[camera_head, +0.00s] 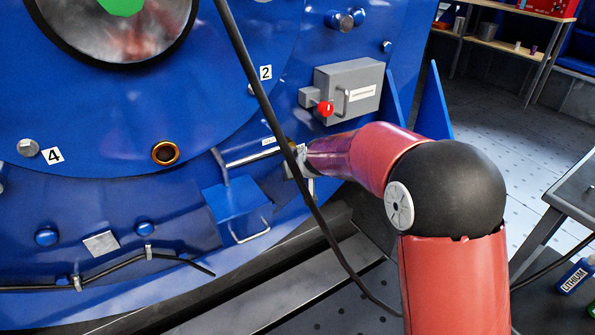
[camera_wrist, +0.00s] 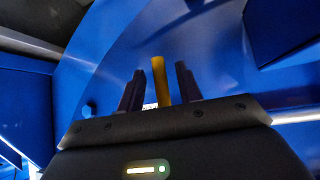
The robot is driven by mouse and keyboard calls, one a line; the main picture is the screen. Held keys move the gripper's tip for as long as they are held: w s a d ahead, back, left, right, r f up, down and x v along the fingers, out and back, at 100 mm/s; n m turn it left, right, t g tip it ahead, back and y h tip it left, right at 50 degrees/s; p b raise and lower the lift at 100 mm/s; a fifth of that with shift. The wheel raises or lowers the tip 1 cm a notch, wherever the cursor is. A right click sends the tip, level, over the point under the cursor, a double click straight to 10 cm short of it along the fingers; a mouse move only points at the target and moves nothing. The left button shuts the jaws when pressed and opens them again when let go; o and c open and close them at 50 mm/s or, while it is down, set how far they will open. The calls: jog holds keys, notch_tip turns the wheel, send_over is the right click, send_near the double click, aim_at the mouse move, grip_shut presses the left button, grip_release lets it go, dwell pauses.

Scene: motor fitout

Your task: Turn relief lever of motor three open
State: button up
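A yellow lever (camera_wrist: 160,82) stands up between the two dark fingers of my gripper (camera_wrist: 159,88) in the wrist view. Gaps show on both sides of it, so the fingers are open around it and not clamped. In the head view my gripper (camera_head: 297,165) is at the blue motor housing (camera_head: 110,200), by the end of a pale rod (camera_head: 250,158) and a small label (camera_head: 268,141). A black cable and my wrist hide most of the lever there. I cannot read the label.
A grey box (camera_head: 350,88) with a red knob (camera_head: 326,108) sits just above my arm. A black cable (camera_head: 262,95) hangs across the front of my gripper. A blue box with a handle (camera_head: 238,205) is below left. A table (camera_head: 577,190) stands at right.

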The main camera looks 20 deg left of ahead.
jog(key=v, duration=0.7)
jog(key=shift+s+d+r+p, duration=0.15)
jog(key=shift+s+r+p, duration=0.05)
jog(key=shift+r+p, duration=0.1)
jog(key=s+d+r+m+h+p, duration=0.1)
jog(key=s+d+r+m+p, duration=0.3)
jog(key=d+r, duration=0.6)
jog(key=s+d+r+m+g+h+p, duration=0.1)
jog(key=s+d+r+m+h+p, duration=0.1)
jog(key=s+d, duration=2.1)
jog(key=shift+s+d+r+m+g+h+p, duration=0.3)
jog(key=shift+s+m+h+p, duration=0.65)
jog(key=shift+h, duration=0.25)
